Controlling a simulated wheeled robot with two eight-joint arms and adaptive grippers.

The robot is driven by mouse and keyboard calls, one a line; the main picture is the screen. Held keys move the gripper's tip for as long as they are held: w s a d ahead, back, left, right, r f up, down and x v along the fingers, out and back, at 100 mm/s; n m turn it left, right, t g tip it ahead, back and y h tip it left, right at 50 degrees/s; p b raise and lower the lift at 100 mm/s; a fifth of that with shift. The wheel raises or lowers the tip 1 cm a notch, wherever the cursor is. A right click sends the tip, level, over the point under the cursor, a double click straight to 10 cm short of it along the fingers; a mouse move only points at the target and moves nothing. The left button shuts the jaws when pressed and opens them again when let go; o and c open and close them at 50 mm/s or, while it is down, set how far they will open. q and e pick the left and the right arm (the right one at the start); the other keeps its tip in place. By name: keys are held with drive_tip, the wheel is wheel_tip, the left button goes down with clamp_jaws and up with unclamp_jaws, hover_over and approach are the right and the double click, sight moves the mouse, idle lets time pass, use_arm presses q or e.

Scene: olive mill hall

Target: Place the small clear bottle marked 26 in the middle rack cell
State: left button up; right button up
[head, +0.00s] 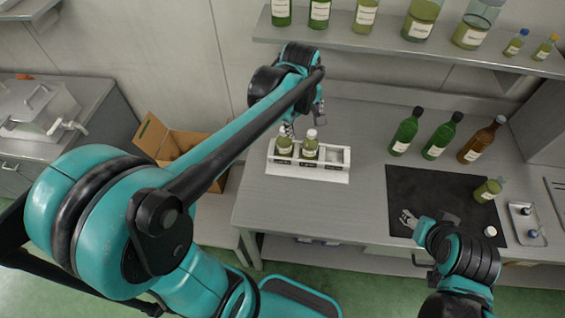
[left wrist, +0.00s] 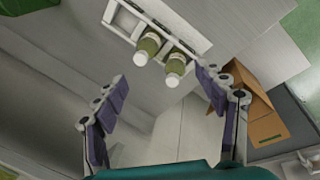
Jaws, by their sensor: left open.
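The white rack (head: 308,177) stands on the grey bench with three cells in a row. Small green-filled bottles with pale caps stand in its left cell (head: 285,142) and middle cell (head: 310,146); the right cell is empty. Their numbers are too small to read. In the left wrist view, the left-cell bottle (left wrist: 175,66) and middle-cell bottle (left wrist: 149,46) stand beyond my open left gripper (left wrist: 165,103), with nothing between its fingers. In the head view its fingers are partly hidden behind the left arm. My right gripper (head: 412,218) is low over the dark mat; its opening is unclear.
A similar small bottle (head: 488,190) stands at the right of the dark mat (head: 415,187), near a white cap (head: 490,231) and a small tray (head: 528,226). Taller bottles (head: 442,137) stand behind the mat. A shelf (head: 385,42) hangs above. A cardboard box (head: 175,142) is left.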

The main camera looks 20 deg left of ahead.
use_arm(q)
drive_tip(key=s+f+m+t, duration=0.1)
drive_tip(key=s+m+t, duration=0.3)
drive_tip(key=s+m, duration=0.8)
drive_tip(key=s, duration=0.3)
drive_tip(key=shift+s+f+m, duration=0.2)
drive_tip(key=shift+s+m, duration=0.1)
drive_tip(key=shift+m, duration=0.1)
wheel_tip(320, 180, down, 14)
drive_tip(key=b, duration=1.3)
drive_tip(key=shift+r+b, duration=0.2)
drive_tip(key=shift+b, duration=0.15)
